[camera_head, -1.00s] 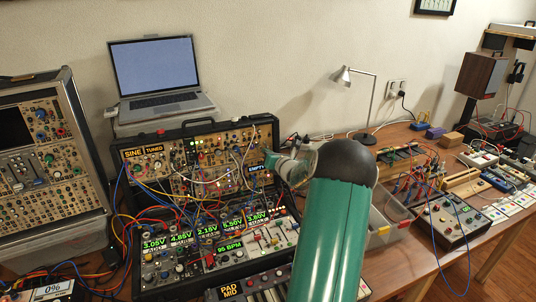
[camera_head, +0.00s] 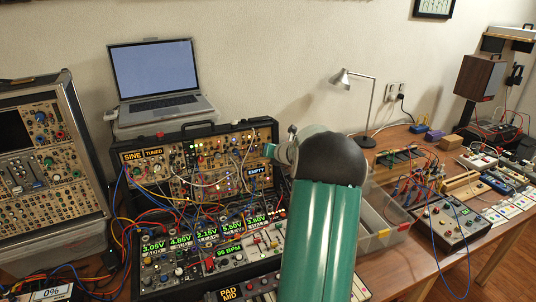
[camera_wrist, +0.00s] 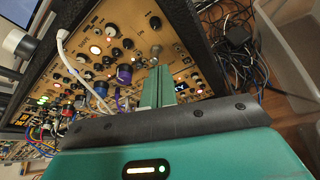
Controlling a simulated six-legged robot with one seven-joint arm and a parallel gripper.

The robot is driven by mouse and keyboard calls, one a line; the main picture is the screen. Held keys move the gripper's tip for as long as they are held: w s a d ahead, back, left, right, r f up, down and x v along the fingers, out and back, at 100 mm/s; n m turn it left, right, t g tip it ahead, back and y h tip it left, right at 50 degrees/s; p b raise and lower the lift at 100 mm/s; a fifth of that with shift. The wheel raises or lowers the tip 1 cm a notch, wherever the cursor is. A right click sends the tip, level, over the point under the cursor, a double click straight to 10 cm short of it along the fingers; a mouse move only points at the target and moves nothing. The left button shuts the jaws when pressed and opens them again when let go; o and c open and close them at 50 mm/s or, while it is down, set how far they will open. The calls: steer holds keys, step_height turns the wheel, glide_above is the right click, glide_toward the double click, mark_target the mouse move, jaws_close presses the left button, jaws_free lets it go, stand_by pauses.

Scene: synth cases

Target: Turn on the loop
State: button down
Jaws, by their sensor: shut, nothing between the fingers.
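The upper row of the black-cased modular synth (camera_head: 190,168) has gold panels with knobs, lit buttons and patch cables. My gripper (camera_head: 270,151) is at the right end of this row. Its teal fingers (camera_wrist: 158,76) are shut and empty, close to the gold panel in the wrist view. A small silvery part (camera_wrist: 155,51) stands out from the panel just beyond the fingertips; I cannot tell whether they touch it. No loop label is readable, so I cannot tell which control is the loop. An "EMPTY" display (camera_head: 257,170) lies just below the gripper.
White, red and blue cables cross the panels left of my gripper. A laptop (camera_head: 155,75) stands behind the case. A clear bin (camera_head: 378,232) and a desk lamp (camera_head: 370,100) are to the right. Black cables (camera_wrist: 235,35) lie beyond the case's edge.

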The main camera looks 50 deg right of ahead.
steer(key=shift+r, duration=0.1)
steer(key=shift+r, duration=0.75)
steer(key=shift+r, duration=0.15)
